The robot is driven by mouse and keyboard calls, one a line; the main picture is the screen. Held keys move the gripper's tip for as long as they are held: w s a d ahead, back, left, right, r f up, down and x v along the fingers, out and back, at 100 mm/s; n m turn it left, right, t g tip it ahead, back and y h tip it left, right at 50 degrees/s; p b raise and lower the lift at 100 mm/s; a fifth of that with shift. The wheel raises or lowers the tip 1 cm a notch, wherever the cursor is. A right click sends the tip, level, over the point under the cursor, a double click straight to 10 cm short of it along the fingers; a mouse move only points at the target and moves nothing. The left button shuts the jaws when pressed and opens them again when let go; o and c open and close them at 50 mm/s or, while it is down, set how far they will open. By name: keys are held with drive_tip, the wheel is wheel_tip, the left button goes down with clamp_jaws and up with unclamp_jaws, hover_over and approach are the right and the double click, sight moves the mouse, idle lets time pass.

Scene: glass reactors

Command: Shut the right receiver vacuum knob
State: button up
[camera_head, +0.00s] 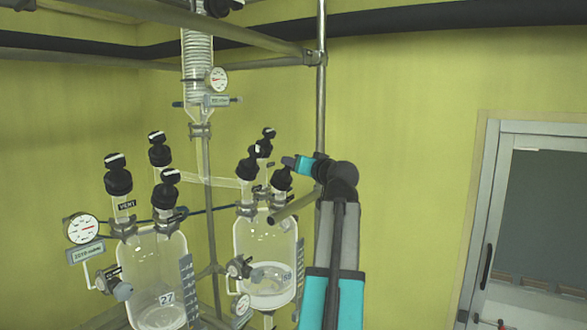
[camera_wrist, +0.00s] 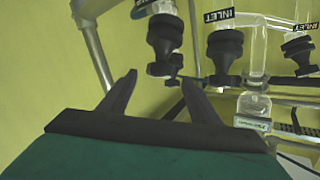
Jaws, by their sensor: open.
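The right receiver (camera_head: 266,240) is a clear glass vessel holding some pale liquid, with several black knobs on its top necks. The frontmost knob (camera_head: 281,179) is right beside my gripper (camera_head: 287,161). I cannot read which knob is the vacuum one. In the wrist view my gripper (camera_wrist: 160,80) is open and empty, its dark fingers spread. A black knob (camera_wrist: 164,38) shows beyond the gap between the fingertips, apart from them. Two more black knobs, a middle one (camera_wrist: 225,45) and a right one (camera_wrist: 298,50), hang further right. Two INLET labels are readable there.
The left receiver (camera_head: 160,275) has its own black knobs and a round gauge (camera_head: 81,228). A coiled glass condenser (camera_head: 197,65) stands above, with a second gauge (camera_head: 218,79). Metal frame pipes (camera_head: 321,90) rise near my arm. The yellow wall to the right is clear up to a door (camera_head: 535,220).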

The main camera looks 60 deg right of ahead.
drive_tip(key=v, duration=0.3)
drive_tip(key=shift+s+a+b, duration=0.15)
drive_tip(key=shift+b, duration=0.15)
idle(0.4)
